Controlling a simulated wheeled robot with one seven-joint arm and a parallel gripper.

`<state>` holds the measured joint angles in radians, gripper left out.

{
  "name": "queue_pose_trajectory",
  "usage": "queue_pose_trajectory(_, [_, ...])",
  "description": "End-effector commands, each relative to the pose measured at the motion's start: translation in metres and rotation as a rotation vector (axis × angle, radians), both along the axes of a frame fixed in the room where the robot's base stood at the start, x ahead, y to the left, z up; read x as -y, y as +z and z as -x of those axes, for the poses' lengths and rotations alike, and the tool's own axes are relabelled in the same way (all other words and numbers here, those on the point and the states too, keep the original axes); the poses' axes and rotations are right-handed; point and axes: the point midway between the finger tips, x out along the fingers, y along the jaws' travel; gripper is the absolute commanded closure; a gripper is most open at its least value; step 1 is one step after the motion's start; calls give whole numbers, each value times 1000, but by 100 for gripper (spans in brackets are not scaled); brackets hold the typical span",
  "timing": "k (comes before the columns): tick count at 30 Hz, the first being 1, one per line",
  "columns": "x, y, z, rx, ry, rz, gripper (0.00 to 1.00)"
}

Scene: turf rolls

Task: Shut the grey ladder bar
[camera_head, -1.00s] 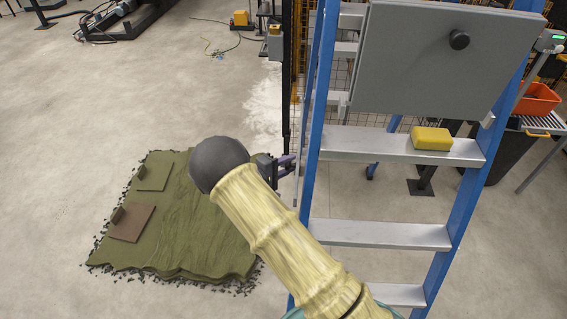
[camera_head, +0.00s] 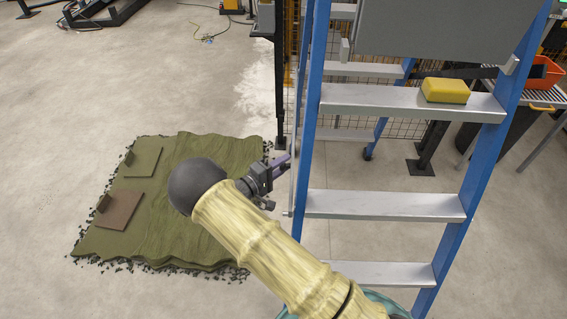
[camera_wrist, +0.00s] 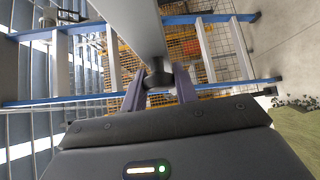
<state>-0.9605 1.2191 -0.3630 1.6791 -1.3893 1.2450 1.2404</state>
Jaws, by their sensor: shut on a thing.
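In the wrist view a flat grey bar (camera_wrist: 136,22) comes in from the top, in front of the ladder, with a black knob (camera_wrist: 158,74) at its near end. The purple fingers of my gripper (camera_wrist: 160,92) are on both sides of the knob, shut on it. In the head view my gripper (camera_head: 280,166) is just left of the ladder's left blue rail (camera_head: 308,110). A thin grey edge beside that rail may be the bar; the knob there is too small to tell.
A grey panel (camera_head: 440,28) is on the ladder's upper part. A yellow block (camera_head: 446,90) lies on a rung (camera_head: 370,99). Green turf (camera_head: 200,160) lies on the floor to the left. An orange bin (camera_head: 548,72) stands at right.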

Motion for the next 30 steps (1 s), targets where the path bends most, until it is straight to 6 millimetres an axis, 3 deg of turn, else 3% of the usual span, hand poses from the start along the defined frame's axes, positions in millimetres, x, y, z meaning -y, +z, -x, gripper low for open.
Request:
queue_pose_trajectory(1, [0,-13,-1,12,1,3,100])
queue_pose_trajectory(4, [0,-22,0,32,2,2,100])
queue_pose_trajectory(17, [1,-31,3,37,1,-2,100])
queue_pose_trajectory(18, [1,-32,3,35,1,-2,67])
queue_pose_trajectory(21, [1,-32,3,35,1,-1,49])
queue_pose_trajectory(30, [0,-28,2,42,2,1,49])
